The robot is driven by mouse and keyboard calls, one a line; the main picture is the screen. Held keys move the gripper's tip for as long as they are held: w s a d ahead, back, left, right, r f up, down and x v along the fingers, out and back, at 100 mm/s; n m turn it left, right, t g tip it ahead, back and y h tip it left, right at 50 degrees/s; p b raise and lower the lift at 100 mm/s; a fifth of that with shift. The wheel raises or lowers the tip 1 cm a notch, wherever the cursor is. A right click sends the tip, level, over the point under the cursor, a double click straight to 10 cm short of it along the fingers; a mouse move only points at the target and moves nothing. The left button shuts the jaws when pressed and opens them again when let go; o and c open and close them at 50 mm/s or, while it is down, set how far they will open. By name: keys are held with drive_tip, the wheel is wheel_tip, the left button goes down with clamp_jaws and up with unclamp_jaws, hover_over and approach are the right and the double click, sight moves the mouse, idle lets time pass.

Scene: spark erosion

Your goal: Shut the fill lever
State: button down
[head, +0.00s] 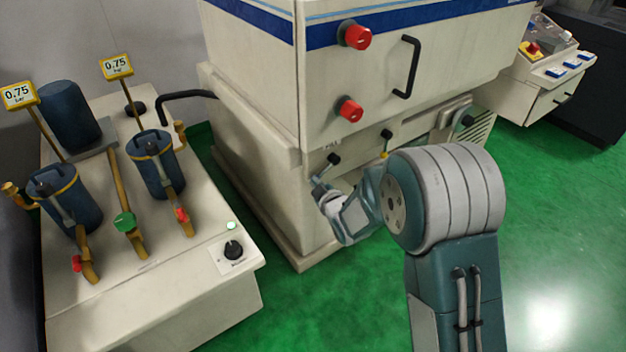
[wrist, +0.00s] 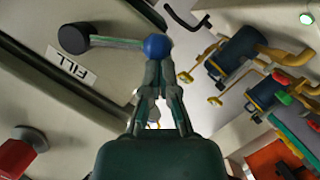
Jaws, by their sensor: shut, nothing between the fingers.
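The fill lever has a black hub (wrist: 74,39), a pale green rod and a blue ball (wrist: 157,47) at its free end. The FILL label (wrist: 71,66) is on the panel beside it. In the wrist view the rod runs from the hub across to the ball. My gripper (wrist: 159,66) is shut and empty, its fingertips at the ball; I cannot tell whether they touch it. In the head view my gripper (head: 321,187) is low at the machine's front corner, close below the lever's black hub (head: 334,158). The ball is hard to make out there.
A second lever (head: 386,136) with a yellow end is to the right, partly near my arm. Red knobs (head: 350,109) and a black handle (head: 408,66) stick out above. A bench (head: 150,285) with blue canisters and valves stands left. Green floor (head: 550,220) is clear at right.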

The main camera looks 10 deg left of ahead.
drive_tip(key=w+d+f+n+t, duration=0.3)
drive_tip(key=w+f+n, duration=0.1)
drive_tip(key=n, duration=0.4)
drive_tip(key=shift+w+d+f+n, duration=0.15)
drive_tip(key=shift+d+f+n, duration=0.2)
drive_tip(key=shift+f, duration=0.5)
idle(0.3)
